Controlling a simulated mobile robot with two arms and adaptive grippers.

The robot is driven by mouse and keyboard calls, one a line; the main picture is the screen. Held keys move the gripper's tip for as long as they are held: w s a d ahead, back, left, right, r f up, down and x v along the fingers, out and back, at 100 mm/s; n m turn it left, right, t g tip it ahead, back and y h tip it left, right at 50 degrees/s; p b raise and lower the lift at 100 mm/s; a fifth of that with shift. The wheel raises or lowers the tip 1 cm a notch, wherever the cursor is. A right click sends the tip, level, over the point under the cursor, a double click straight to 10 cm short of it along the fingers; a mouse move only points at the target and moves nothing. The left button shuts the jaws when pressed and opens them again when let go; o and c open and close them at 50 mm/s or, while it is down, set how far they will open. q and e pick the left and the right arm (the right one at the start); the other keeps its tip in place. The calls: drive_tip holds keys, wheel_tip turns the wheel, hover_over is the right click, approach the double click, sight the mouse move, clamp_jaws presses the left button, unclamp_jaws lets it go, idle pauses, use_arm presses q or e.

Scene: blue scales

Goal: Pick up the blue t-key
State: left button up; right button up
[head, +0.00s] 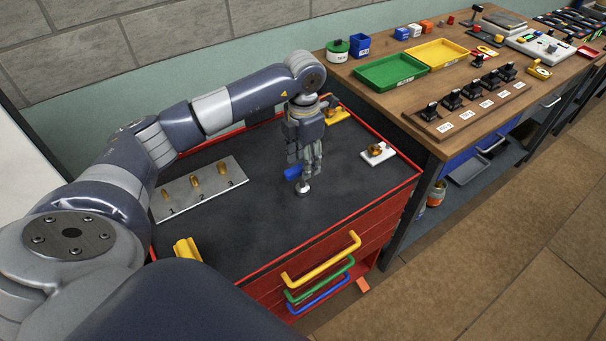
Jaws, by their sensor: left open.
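The blue t-key (293,173) is on the dark top of the red drawer cabinet, near its middle, with a small silvery round piece (303,188) just beside and below it. My left gripper (304,174) points down right over the t-key, with its fingers open around or just beside it. Whether the fingers touch the key I cannot tell. The gripper hides part of the key. My right gripper is not in view.
A grey plate (200,188) with brass pegs lies left on the cabinet top. A yellow block (187,248) is at the front left. A white piece with a brass knob (377,153) is at the right. A wooden workbench (400,95) with trays stands beyond.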

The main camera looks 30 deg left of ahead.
use_arm(q)
wheel_tip(320, 180, down, 3)
drive_tip(key=shift+s+a+f+p, duration=0.1)
drive_tip(key=shift+s+a+p, duration=0.05)
drive_tip(key=shift+p, duration=0.3)
drive_tip(key=shift+f, duration=0.15)
clamp_jaws()
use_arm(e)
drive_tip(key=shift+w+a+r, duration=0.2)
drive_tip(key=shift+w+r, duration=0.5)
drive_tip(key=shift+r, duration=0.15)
